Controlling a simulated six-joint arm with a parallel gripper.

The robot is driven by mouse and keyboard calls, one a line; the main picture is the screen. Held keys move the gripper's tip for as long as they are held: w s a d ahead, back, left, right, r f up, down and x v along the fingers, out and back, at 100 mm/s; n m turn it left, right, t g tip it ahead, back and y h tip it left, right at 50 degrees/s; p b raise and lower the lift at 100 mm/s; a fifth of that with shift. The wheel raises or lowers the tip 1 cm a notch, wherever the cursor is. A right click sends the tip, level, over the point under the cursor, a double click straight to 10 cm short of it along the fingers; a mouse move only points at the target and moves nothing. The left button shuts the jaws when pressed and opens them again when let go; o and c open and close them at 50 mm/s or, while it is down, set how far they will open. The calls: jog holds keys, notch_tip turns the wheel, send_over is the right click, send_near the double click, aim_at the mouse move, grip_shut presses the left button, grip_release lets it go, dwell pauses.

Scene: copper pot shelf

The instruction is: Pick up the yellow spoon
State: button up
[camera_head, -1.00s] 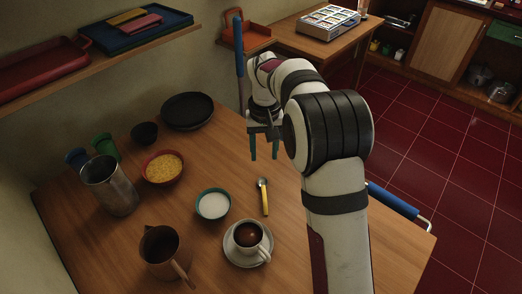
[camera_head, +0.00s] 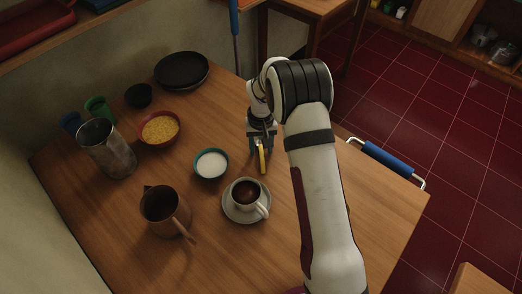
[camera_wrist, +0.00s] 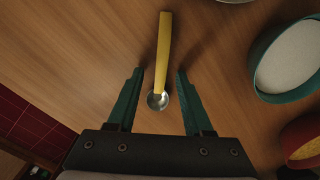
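The yellow spoon (camera_wrist: 163,55) lies on the wooden table in the wrist view, its yellow handle pointing away from my gripper and its metal bowl near the fingers. My gripper (camera_wrist: 157,85) is open, with one green finger on each side of the spoon's bowl end and a gap on both sides. In the head view the yellow handle (camera_head: 263,159) shows just in front of my gripper (camera_head: 259,147), and the spoon's bowl is hidden there. I cannot tell the exact height of the fingers above the table.
A teal bowl of white contents (camera_head: 211,164) stands left of the spoon. A coffee cup (camera_head: 246,192) on a saucer (camera_head: 233,212) is just below it in the head view. A red bowl (camera_head: 145,144), metal cup (camera_head: 107,150) and brown pitcher (camera_head: 164,211) stand further left.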

grip_shut()
dwell(1.3)
